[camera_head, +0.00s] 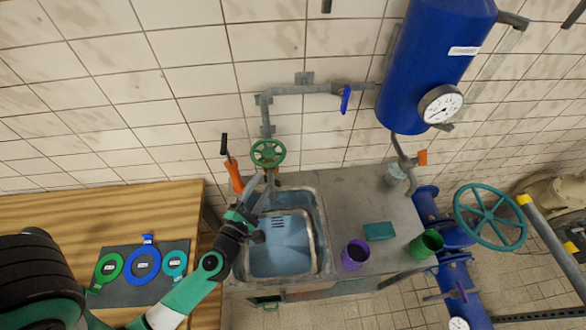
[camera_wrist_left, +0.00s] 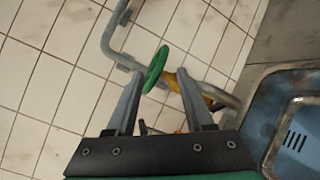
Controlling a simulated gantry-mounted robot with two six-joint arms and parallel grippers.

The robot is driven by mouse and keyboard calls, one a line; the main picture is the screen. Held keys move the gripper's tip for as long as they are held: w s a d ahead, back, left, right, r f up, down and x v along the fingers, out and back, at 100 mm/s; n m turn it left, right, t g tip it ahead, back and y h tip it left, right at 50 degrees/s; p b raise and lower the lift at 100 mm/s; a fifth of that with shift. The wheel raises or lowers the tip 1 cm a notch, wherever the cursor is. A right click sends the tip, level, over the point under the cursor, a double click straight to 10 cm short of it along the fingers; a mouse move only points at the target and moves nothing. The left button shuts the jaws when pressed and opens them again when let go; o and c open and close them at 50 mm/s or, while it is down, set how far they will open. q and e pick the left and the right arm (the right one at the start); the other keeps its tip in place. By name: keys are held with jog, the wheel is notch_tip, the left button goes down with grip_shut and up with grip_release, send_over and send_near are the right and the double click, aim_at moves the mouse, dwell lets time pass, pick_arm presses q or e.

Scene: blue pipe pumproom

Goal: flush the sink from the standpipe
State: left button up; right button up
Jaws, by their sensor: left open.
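The standpipe (camera_head: 290,90) is a grey pipe on the tiled wall with a green handwheel (camera_head: 268,153) at its lower end. The handwheel also shows in the left wrist view (camera_wrist_left: 156,66), seen nearly edge-on. The sink (camera_head: 287,258) is a blue-tinted basin in a grey counter, below the handwheel. My left gripper (camera_head: 266,181) is open and empty, just below the wheel in the head view. In the left wrist view the wheel lies between or just beyond its two fingertips; contact cannot be told. My right gripper is not in view.
A blue tank (camera_head: 432,55) with a gauge hangs at right. A purple cup (camera_head: 355,255), a green cup (camera_head: 427,244) and a teal sponge (camera_head: 378,231) are on the counter. Coloured rings lie on a dark mat (camera_head: 137,292) on the wooden table. A blue-handled valve (camera_head: 346,98) sits higher on the pipe.

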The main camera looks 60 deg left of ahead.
aim_at(280, 158)
pick_arm(q)
jog(key=shift+h, duration=0.3)
jog(key=p+x, duration=0.1)
jog(key=x, duration=1)
jog(key=shift+w+d, duration=0.1)
jog(key=shift+w, duration=0.2)
jog(key=shift+f, duration=0.1)
grip_shut()
